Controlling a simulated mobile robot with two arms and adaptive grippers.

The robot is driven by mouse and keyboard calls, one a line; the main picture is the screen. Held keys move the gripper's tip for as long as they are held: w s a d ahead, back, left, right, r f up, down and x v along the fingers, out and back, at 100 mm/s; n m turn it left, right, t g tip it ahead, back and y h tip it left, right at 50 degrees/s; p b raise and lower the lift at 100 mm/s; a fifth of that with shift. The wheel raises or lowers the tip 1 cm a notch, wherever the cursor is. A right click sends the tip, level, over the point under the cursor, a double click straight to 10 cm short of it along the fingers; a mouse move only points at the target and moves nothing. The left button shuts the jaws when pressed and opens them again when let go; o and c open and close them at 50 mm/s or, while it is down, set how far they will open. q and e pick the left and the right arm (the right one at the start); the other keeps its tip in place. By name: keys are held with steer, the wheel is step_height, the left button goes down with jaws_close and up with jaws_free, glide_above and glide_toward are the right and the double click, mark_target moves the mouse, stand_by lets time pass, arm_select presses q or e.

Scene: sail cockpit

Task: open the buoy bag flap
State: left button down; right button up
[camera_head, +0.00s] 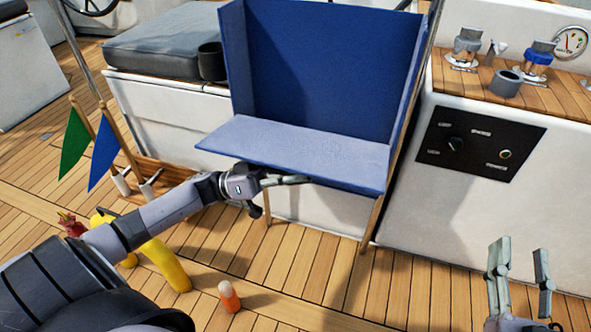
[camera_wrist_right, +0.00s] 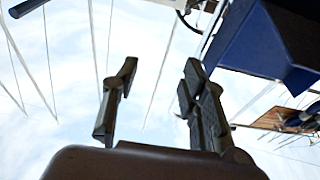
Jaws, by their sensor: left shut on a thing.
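The buoy bag (camera_head: 330,60) is a tall blue box on wooden legs, in the middle of the head view with its front open and its inside empty where visible. Its flap (camera_head: 300,150) is folded down and sticks out about level toward me. My left gripper (camera_head: 292,180) is shut on the flap at its front edge, partly hidden below it. My right gripper (camera_head: 520,252) is open and empty, low at the right, apart from the bag. In the right wrist view, its two fingers (camera_wrist_right: 160,75) stand apart against the sky, with a blue panel at the upper right.
A green flag (camera_head: 74,143) and a blue flag (camera_head: 103,153) stand in a wooden rack at left. A yellow tube (camera_head: 165,262) and an orange float (camera_head: 229,296) are on the deck. A grey cushioned bench (camera_head: 165,42) and a black switch panel (camera_head: 478,145) flank the bag.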

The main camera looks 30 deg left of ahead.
arm_select(q)
steer(key=shift+r+n+t+p, duration=0.3)
steer(key=shift+r+n+p, duration=0.1)
steer(key=shift+p, duration=0.35)
arm_select(e)
step_height(320, 180, down, 9)
steer(key=d+g+h, duration=0.1)
steer(key=g, duration=0.4)
steer(key=shift+s+d+r+h, duration=0.15)
steer(key=shift+s+d+h, duration=0.05)
steer(key=shift+s+h, duration=0.2)
arm_select(q)
steer(key=c, duration=1.7)
jaws_free()
steer(key=shift+f, duration=0.1)
steer(key=v, duration=1.2)
steer(key=shift+a, duration=0.1)
